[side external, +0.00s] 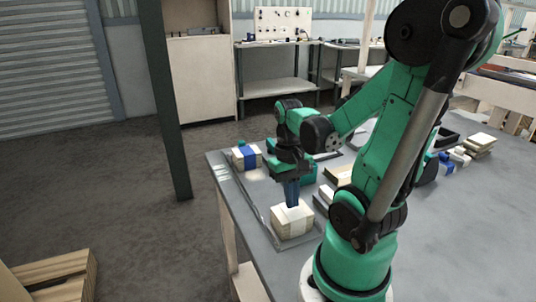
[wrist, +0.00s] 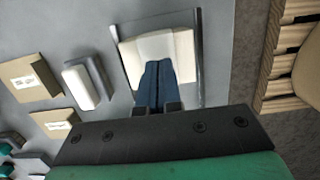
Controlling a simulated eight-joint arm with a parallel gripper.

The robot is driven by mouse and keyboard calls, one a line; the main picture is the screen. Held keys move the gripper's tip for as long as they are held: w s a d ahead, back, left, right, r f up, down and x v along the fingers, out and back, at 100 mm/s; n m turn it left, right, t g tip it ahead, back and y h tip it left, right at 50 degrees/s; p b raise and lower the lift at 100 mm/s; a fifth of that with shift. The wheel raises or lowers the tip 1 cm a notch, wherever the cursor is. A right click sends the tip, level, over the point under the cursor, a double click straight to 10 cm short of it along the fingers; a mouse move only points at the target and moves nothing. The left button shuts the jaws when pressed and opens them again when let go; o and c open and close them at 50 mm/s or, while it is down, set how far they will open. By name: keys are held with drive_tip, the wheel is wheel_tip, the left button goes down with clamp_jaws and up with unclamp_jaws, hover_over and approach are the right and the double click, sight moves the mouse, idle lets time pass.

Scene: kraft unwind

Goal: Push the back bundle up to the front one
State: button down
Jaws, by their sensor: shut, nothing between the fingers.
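A cream bundle (side external: 292,221) with a paler band across its top sits near the table's left edge in the side view; it also shows in the wrist view (wrist: 182,47). My gripper (side external: 293,204) is shut and empty, pointing down, its blue fingers at the bundle's near-arm side or over its top. In the wrist view the fingertips (wrist: 158,66) overlap the bundle's lower edge; I cannot tell whether they touch it. Another cream bundle with a blue band (side external: 246,157) stands at the table's far left end, apart from the first. I cannot tell which is called back or front.
A raised dark rail (wrist: 201,35) runs close beside the cream bundle. A white and grey block (wrist: 85,82) and labelled brown boxes (wrist: 30,80) lie to the left in the wrist view. Several stacked pieces (side external: 480,143) lie at the table's right. The table's left edge is close.

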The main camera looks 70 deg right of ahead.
drive_tip(key=shift+s+a+f, duration=0.15)
drive_tip(key=shift+s+a, duration=0.05)
drive_tip(key=shift+a, duration=0.05)
drive_tip(key=shift+f, duration=0.7)
drive_tip(key=w+d, duration=1.5)
drive_tip(key=shift+w+d, duration=0.2)
